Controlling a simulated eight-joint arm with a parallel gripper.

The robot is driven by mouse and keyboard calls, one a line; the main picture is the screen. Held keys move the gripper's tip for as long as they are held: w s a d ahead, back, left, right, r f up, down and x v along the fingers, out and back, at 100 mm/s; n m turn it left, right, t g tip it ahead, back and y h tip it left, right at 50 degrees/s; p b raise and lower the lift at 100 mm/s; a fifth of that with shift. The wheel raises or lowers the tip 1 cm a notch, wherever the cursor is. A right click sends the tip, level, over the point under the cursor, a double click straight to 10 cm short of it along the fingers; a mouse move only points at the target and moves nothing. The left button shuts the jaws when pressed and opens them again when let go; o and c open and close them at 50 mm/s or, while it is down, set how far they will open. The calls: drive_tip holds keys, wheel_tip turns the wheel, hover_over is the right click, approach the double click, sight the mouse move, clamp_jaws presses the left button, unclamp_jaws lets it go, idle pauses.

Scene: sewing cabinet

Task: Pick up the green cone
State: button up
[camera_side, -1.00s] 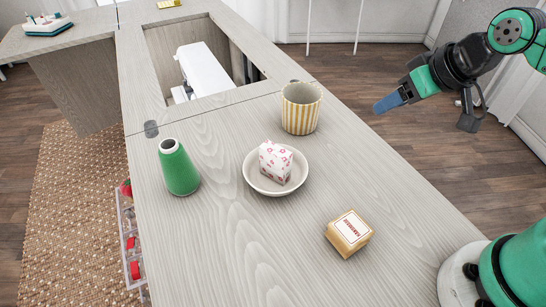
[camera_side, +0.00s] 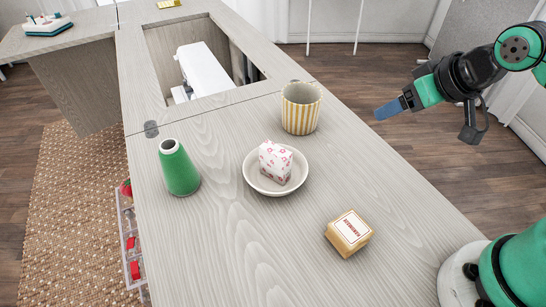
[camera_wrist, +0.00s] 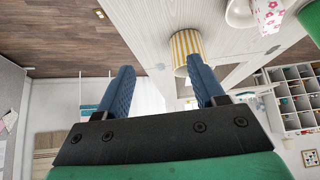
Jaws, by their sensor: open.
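The green cone (camera_side: 179,168), a thread cone with a pale top, stands upright on the left part of the wooden cabinet top in the side view. My gripper (camera_side: 380,113) is at the right in that view, up beyond the cabinet's right edge, far from the cone. In the wrist view my gripper (camera_wrist: 165,90) shows two blue fingers spread apart with nothing between them. A green patch (camera_wrist: 310,25) at the top right corner of the wrist view is cut off, and I cannot tell what it is.
Between cone and gripper stand a white bowl (camera_side: 256,184) holding a floral block (camera_side: 275,160) and a yellow-striped cup (camera_side: 300,110). A small labelled box (camera_side: 348,234) sits nearer the front. A sewing machine (camera_side: 205,70) sits in the cabinet recess behind. The front left surface is clear.

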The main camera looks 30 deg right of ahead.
drive_tip(key=o, duration=0.4)
